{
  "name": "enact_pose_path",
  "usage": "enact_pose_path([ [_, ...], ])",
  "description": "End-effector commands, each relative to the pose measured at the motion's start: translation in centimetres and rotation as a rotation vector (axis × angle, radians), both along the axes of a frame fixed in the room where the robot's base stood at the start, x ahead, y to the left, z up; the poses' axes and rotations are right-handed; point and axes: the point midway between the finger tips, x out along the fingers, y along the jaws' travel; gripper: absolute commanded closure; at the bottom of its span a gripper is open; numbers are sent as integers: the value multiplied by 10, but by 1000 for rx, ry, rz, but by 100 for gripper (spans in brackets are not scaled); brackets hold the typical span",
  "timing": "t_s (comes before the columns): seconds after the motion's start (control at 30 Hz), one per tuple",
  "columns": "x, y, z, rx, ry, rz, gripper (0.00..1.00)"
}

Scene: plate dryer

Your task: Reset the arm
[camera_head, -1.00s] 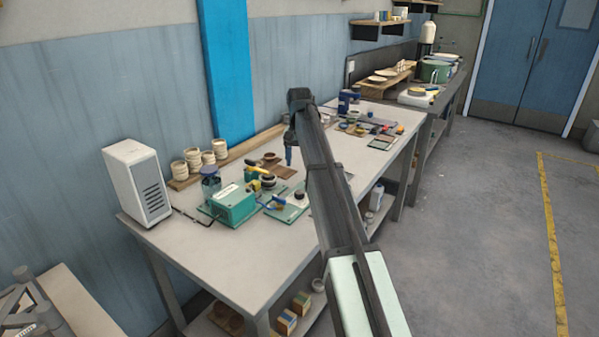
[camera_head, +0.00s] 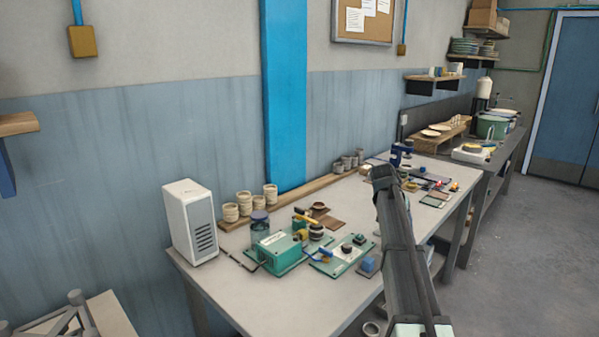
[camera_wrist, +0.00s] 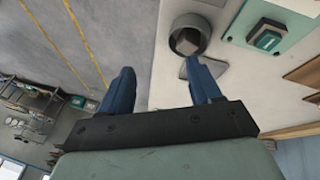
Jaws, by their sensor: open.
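My gripper (camera_wrist: 160,68) shows in the wrist view with its two blue fingers spread wide and nothing between them. The fingers are above the edge of the pale workbench (camera_wrist: 165,75), with grey floor to the left. In the head view my dark arm (camera_head: 397,235) rises from the lower right in front of the bench (camera_head: 300,305). My gripper cannot be made out there.
A round grey container (camera_wrist: 188,34) and a green device (camera_wrist: 267,38) are close by in the wrist view. In the head view the bench holds a white box (camera_head: 190,222), a green machine (camera_head: 277,250) and stacked cups (camera_head: 231,211). Floor (camera_head: 535,270) at right is clear.

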Motion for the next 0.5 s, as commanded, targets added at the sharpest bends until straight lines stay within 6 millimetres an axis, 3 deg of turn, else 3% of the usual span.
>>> enact_pose_path([
  [0.03, -15, -28, -18, -45, 3, -35, 37],
  [0.1, -27, -60, -44, -88, 15, -99, 37],
  [0.2, -45, -94, -82, -108, 45, -205, 37],
  [0.37, -77, -129, -146, -106, 105, -365, 37],
  [0.5, -106, -141, -201, -93, 164, -457, 37],
])
